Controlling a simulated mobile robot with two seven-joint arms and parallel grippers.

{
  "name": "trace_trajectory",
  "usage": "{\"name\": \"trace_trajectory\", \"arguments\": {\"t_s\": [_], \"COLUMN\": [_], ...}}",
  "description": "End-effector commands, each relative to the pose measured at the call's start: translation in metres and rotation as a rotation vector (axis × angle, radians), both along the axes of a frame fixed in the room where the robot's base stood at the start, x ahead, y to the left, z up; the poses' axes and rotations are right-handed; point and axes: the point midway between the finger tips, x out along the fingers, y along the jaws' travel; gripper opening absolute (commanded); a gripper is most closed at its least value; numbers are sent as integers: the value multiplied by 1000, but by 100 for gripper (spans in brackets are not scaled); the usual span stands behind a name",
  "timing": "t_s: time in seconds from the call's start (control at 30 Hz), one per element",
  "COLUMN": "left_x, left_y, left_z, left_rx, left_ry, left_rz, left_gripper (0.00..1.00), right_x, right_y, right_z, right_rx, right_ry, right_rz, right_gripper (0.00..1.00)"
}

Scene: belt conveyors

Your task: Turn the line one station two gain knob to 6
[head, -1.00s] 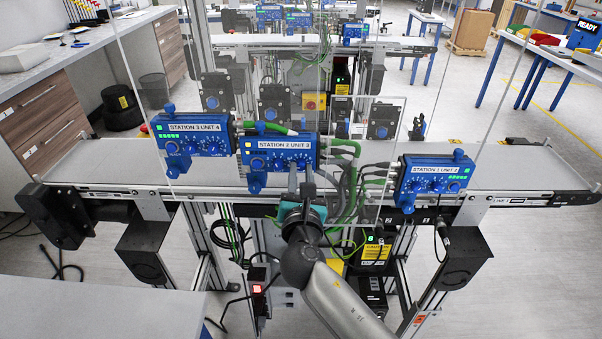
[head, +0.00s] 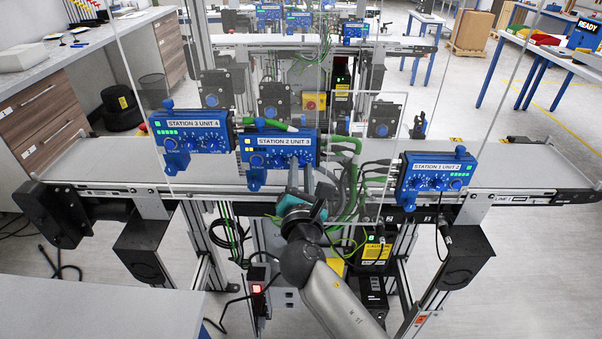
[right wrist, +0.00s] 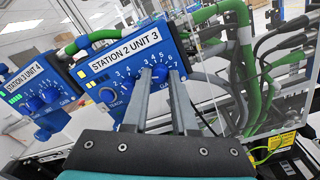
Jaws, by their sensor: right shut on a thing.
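The blue Station 2 Unit 3 box (head: 279,148) is mounted at the middle of the near conveyor. It also shows in the right wrist view (right wrist: 110,84), tilted, with a row of dark blue knobs. My right gripper (head: 300,166) reaches up to its rightmost knob. In the right wrist view, my right gripper (right wrist: 161,74) has its two grey fingers closed around this gain knob (right wrist: 160,73), one on each side. The fingers partly hide the knob and its scale, so its reading is unclear. My left gripper is not in view.
Station 3 Unit 4 (head: 191,133) is to the left and Station 1 Unit 2 (head: 436,173) to the right. Green and grey cables (head: 347,170) run close to the right of my gripper. A clear panel stands beside them. The near belt (head: 110,163) is empty.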

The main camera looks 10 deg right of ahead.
Motion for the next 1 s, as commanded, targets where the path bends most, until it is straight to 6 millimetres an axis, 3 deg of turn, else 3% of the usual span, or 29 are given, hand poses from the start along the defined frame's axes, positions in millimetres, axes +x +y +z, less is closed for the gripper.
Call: {"name": "trace_trajectory", "arguments": {"t_s": [0.5, 1.0], "left_x": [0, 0], "left_y": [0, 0], "left_z": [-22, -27], "left_rx": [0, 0], "left_ry": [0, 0], "left_rz": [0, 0], "left_gripper": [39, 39], "right_x": [0, 0], "right_y": [1, 0], "right_z": [-1, 0], "right_rx": [396, 517], "right_ry": [-96, -126], "right_rz": [0, 0], "right_gripper": [0, 0]}}
